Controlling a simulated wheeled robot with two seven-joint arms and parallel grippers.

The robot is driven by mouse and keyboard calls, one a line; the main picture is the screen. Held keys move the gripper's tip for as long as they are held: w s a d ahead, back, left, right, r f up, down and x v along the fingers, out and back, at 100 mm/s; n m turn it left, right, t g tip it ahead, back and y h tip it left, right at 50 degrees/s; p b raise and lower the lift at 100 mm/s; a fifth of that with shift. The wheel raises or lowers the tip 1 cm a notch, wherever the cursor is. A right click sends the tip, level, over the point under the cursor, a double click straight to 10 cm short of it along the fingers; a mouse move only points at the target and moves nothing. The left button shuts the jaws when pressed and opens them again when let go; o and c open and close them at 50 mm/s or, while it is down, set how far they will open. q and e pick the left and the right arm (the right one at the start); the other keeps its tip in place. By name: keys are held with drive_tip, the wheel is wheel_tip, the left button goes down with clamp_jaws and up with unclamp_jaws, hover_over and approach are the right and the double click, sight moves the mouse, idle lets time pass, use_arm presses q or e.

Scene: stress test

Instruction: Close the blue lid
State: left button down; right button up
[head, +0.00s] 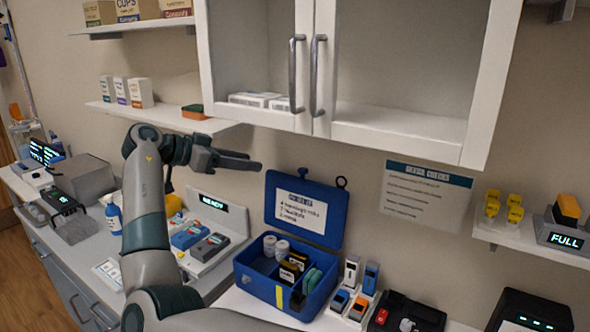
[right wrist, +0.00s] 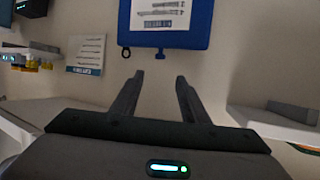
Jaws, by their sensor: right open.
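The blue lid (head: 328,236) stands raised and open at the back of the blue box (head: 260,288), leaning near the wall, with a white label on its inner face. In the right wrist view the lid (right wrist: 204,25) shows at the top, picture upside down, with a small tab and a dark ring at its edge. My right gripper (head: 258,162) is at the upper left of the lid, pointing right; it also shows in the right wrist view (right wrist: 160,77). Its fingers are apart with nothing between them, and do not appear to touch the lid. My left gripper is not in view.
The box holds white rolls (head: 281,248), dark packs and green items. A wall cabinet (head: 450,138) hangs above, and a shelf (head: 160,117) is behind my arm. Small devices (head: 351,272) stand right of the box. A notice (head: 425,195) is on the wall.

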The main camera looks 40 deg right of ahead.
sight(299, 170)
drive_tip(key=p+x, duration=0.7)
drive_tip(key=x, duration=0.9)
drive_tip(key=shift+s+d+f+p, duration=0.1)
drive_tip(key=shift+d+p, duration=0.15)
drive_tip(key=shift+p, duration=0.05)
drive_tip(key=shift+c, duration=0.2)
clamp_jaws()
